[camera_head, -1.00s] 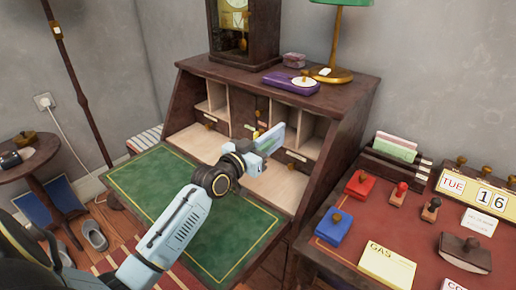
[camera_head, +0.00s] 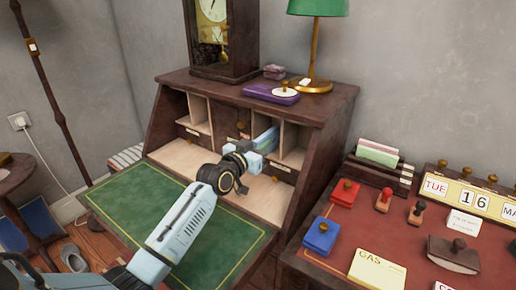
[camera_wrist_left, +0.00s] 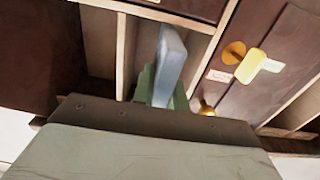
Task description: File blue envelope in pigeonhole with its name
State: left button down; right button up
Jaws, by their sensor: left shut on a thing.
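The blue envelope (camera_head: 267,137) is held upright on edge in my left gripper (camera_head: 252,156). Its far part reaches into or just in front of a pigeonhole right of the desk's dark centre door; I cannot tell how deep. In the left wrist view the blue envelope (camera_wrist_left: 170,62) stands tilted between green pieces at the jaws, near a pale divider (camera_wrist_left: 127,50). The pigeonholes (camera_head: 198,112) have small pale name labels (camera_head: 281,166), too small to read. My right gripper is not in view.
The open green writing leaf (camera_head: 150,210) lies below my left arm. A clock (camera_head: 220,40), purple box (camera_head: 270,94) and green lamp (camera_head: 315,50) stand on top. A side table at right holds stamps, a card rack (camera_head: 378,165) and a calendar (camera_head: 470,192).

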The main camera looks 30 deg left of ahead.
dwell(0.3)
pick_arm(q)
jog(key=c, duration=1.3)
grip_release()
jog(key=shift+s, duration=0.2)
jog(key=shift+s+a+r+p, duration=0.15)
jog(key=shift+s+p, duration=0.45)
jog(key=shift+s, duration=1.55)
jog(key=shift+s+a+f+p, duration=0.15)
jog(key=shift+s+p, duration=0.4)
jog(key=shift+s, duration=1.6)
jog(key=shift+s+a+r+p, duration=0.15)
jog(key=shift+s+p, duration=0.45)
jog(key=shift+s, duration=1.55)
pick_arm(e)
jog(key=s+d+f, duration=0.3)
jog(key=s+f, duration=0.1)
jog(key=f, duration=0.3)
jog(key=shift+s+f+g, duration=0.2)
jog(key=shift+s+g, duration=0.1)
